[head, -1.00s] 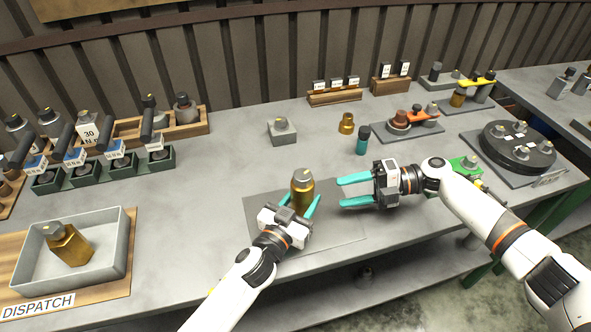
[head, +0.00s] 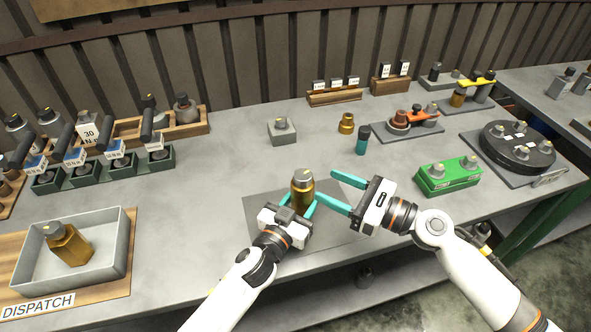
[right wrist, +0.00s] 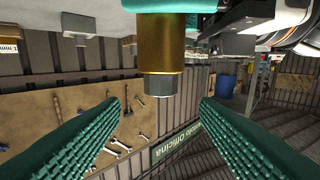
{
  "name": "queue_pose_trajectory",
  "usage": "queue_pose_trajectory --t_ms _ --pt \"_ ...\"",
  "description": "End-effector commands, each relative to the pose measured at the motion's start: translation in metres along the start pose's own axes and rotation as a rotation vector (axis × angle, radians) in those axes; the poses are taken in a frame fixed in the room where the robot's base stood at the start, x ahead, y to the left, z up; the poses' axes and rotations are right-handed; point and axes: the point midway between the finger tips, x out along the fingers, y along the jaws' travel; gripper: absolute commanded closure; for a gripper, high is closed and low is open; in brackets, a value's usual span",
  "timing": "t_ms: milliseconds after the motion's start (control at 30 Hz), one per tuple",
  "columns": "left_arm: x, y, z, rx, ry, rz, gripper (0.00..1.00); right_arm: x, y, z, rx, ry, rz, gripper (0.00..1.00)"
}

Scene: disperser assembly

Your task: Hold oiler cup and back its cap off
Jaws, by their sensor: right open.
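The oiler cup (head: 302,198) is brass-coloured and stands upright over the grey mat (head: 263,210) in the head view. Its grey cap (head: 303,175) is on top. My left gripper (head: 300,200) has its teal fingers closed around the cup's body from the front. My right gripper (head: 328,185) is open, just right of the cup at cap height, fingers pointing at it. In the right wrist view the cup (right wrist: 160,42) appears inverted, its cap (right wrist: 160,82) lying between the two open fingers (right wrist: 161,108) with space on both sides. Whether the cup touches the mat is unclear.
A second brass cup (head: 68,244) lies in the grey dispatch tray (head: 117,258) at left. Behind the mat are a teal-bodied bottle (head: 362,142), a small brass part (head: 346,123) and a grey block (head: 282,133). A green block (head: 448,177) stands right, near my right arm.

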Motion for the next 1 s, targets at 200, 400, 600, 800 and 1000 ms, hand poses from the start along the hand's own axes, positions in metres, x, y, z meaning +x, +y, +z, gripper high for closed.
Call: queue_pose_trajectory --t_ms 200,400,600,800,1000 --pt "0.0 -0.001 0.0 -0.001 0.0 -0.001 0.92 0.047 0.0 -0.002 0.001 0.004 -0.002 0.44" --pt "0.0 0.0 0.0 -0.001 0.0 0.0 0.92 0.079 0.0 0.0 0.004 0.001 -0.002 0.44" --pt "0.0 0.0 0.0 -0.001 0.0 0.0 0.92 0.094 -0.001 0.0 0.004 0.0 -0.002 0.44" --pt "0.0 0.0 0.0 0.0 0.0 0.0 0.92 0.095 -0.001 0.0 0.004 -0.001 -0.002 0.44" --pt "0.0 0.0 0.0 0.0 0.0 0.0 0.92 0.095 -0.001 0.0 0.004 -0.001 -0.002 0.62"
